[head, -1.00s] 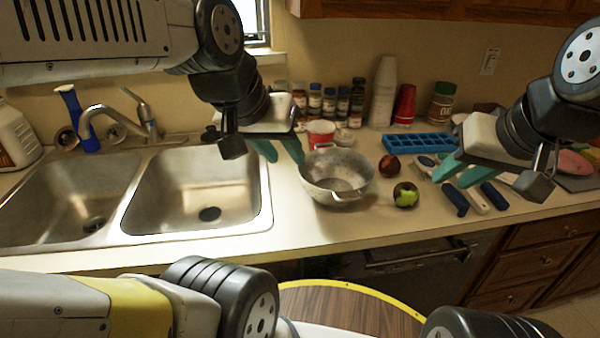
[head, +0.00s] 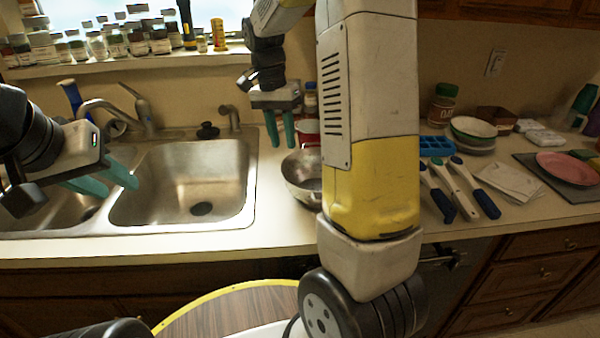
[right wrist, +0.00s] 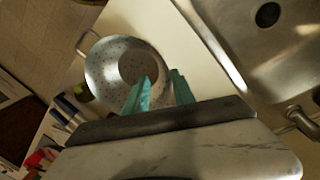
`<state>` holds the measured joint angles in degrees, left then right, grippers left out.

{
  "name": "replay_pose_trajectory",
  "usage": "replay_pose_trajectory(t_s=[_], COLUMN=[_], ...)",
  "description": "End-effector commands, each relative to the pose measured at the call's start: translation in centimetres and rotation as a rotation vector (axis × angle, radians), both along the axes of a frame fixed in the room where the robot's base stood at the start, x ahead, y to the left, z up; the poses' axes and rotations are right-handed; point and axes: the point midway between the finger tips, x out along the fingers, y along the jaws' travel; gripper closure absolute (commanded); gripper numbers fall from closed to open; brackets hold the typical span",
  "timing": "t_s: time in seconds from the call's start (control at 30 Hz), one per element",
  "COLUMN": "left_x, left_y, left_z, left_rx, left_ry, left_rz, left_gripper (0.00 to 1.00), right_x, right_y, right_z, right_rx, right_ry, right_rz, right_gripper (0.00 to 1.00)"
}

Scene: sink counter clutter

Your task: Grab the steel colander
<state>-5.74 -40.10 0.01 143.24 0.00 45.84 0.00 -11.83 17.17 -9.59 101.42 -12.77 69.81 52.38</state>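The steel colander (head: 298,178) stands on the counter just right of the sink; my right arm hides its right part in the head view. In the right wrist view the colander (right wrist: 103,66) shows its holes and a loop handle at its left. My right gripper (head: 280,143) is open and points down above the colander's left back rim. In the right wrist view the right gripper (right wrist: 161,77) has one finger over the bowl and the other beyond its rim; I cannot tell whether either touches. My left gripper (head: 108,186) is open and empty over the sink.
The double sink (head: 190,185) with its faucet (head: 125,112) lies left of the colander. Blue-handled utensils (head: 460,185), a blue ice tray (head: 436,146) and stacked bowls (head: 473,132) are to the right. Jars (head: 130,38) line the window sill.

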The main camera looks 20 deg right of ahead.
Motion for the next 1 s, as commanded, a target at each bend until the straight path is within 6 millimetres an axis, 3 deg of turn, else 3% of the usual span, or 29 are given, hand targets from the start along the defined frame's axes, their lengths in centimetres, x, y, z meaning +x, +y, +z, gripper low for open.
replay_pose_trajectory(t_s=[0.2, 0.73, 1.0], left_x=[0.0, 0.0, 0.0], left_y=[0.0, 0.0, 0.0], left_z=[0.0, 0.0, 0.0], left_rx=[0.000, 0.000, 0.000], left_ry=[0.000, 0.000, 0.000], left_rz=[0.000, 0.000, 0.000], left_gripper=[0.64, 0.64, 0.64], right_x=[1.8, 1.3, 1.2], right_y=[-0.4, -1.8, -1.9], right_z=[-2.4, -9.0, -10.0], right_rx=[-0.070, -0.072, -0.071], right_ry=[0.056, 0.061, 0.056], right_rz=[-0.089, -0.094, -0.094], right_gripper=[0.69, 0.69, 0.69])
